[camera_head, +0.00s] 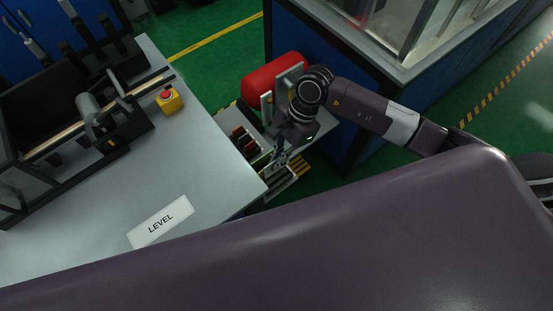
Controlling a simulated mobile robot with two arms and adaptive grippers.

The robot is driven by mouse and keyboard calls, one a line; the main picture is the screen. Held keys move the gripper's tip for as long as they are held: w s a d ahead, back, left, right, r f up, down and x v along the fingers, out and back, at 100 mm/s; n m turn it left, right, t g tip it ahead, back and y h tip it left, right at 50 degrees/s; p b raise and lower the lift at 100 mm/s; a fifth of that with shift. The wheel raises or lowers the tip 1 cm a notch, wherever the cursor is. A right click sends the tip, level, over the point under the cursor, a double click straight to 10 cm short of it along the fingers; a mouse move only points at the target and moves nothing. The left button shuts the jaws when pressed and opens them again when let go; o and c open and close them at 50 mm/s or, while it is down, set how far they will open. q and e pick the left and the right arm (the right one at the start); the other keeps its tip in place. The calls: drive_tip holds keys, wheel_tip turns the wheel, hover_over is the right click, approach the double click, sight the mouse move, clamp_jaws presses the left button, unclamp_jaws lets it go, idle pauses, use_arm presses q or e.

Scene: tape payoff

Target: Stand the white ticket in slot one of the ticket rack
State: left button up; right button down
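My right arm comes in from the right, and its gripper (275,165) points down beside the right edge of the grey table. The gripper is small and dark here, and its fingers blend with the things behind them, so I cannot tell whether it is open or holds anything. My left gripper is out of view. A white card reading LEVEL (160,222) lies flat on the table, away from the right gripper; I cannot tell whether it is the white ticket. I cannot make out the ticket rack or its slot one for certain.
The grey table (205,165) bears a dark machine (110,125) and a yellow box with a red button (169,99). A red cylinder (272,79) stands behind my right wrist. Small dark-red items (243,138) sit beside the table edge. A blue cabinet (350,110) stands behind.

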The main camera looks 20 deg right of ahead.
drive_tip(key=shift+f, duration=0.45)
drive_tip(key=shift+s+f+b, duration=0.1)
drive_tip(key=shift+f+b, duration=0.35)
drive_tip(key=shift+f, duration=0.05)
drive_tip(key=shift+f+b, duration=1)
drive_tip(key=shift+f, duration=1.05)
use_arm(q)
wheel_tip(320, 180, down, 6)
drive_tip(key=b, duration=0.3)
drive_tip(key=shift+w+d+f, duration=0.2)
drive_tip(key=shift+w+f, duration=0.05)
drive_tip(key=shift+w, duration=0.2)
use_arm(e)
drive_tip(key=shift+f, duration=1.55)
drive_tip(key=c, duration=2.1)
unclamp_jaws()
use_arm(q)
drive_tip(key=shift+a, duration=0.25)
use_arm(e)
drive_tip(key=shift+r, duration=0.15)
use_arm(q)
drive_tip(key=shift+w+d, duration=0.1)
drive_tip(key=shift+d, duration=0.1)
use_arm(e)
drive_tip(key=v, duration=1.1)
drive_tip(key=shift+d+r, duration=0.1)
drive_tip(key=shift+r, duration=0.3)
